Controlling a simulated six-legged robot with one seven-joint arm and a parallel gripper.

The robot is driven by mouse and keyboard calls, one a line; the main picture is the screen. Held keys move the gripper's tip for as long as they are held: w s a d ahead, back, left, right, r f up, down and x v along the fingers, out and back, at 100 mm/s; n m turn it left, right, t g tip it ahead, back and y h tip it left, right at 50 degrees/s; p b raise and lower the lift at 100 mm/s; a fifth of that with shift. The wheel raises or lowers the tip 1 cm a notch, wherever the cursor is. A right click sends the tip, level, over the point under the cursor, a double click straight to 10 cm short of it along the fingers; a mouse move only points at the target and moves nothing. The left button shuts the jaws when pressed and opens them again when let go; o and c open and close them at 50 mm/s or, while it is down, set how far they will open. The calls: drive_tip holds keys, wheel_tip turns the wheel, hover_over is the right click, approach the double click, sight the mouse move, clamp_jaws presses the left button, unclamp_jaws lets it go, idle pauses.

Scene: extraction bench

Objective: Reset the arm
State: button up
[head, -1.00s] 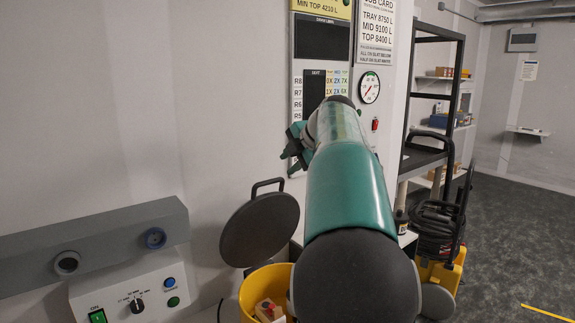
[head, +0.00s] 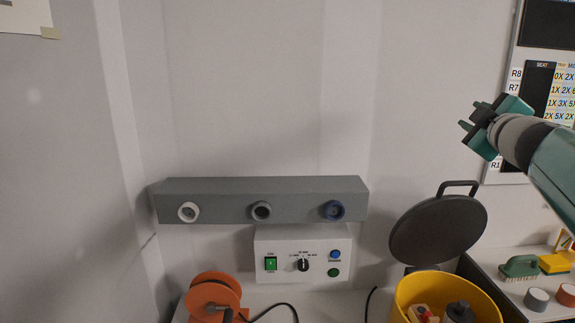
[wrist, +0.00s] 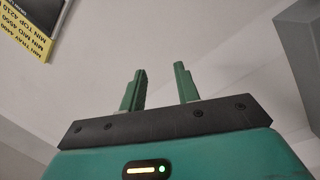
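My gripper (head: 472,130) is at the right of the head view, raised in front of the wall and above the yellow bucket. Its two green fingers point left. In the wrist view the fingers (wrist: 160,88) stand apart with nothing between them. My gripper touches nothing that I can see.
A grey bar (head: 300,190) with three round sockets is on the wall above a white control box (head: 318,245). An orange reel (head: 213,295) stands below. A green brush (head: 520,267) lies further right.

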drive_tip(key=s+a+f+m+g, duration=0.3)
drive_tip(key=s+a+f+g, duration=0.1)
drive_tip(key=s+a+f, duration=0.3)
drive_tip(key=s+a+f+m+g+y, duration=0.1)
drive_tip(key=s+a+f+m+g, duration=0.3)
drive_tip(key=s+a+f, duration=0.4)
drive_tip(key=s+a+f+m+g+y, duration=0.1)
drive_tip(key=s+a+f+m+g, duration=0.2)
drive_tip(key=s+a+f, duration=0.4)
drive_tip(key=s+f+g, duration=0.1)
drive_tip(key=s+f, duration=0.4)
drive_tip(key=f, duration=0.6)
drive_tip(key=shift+s+a+f+g, duration=0.2)
drive_tip(key=shift+s+g, duration=0.1)
drive_tip(key=shift+s, duration=0.1)
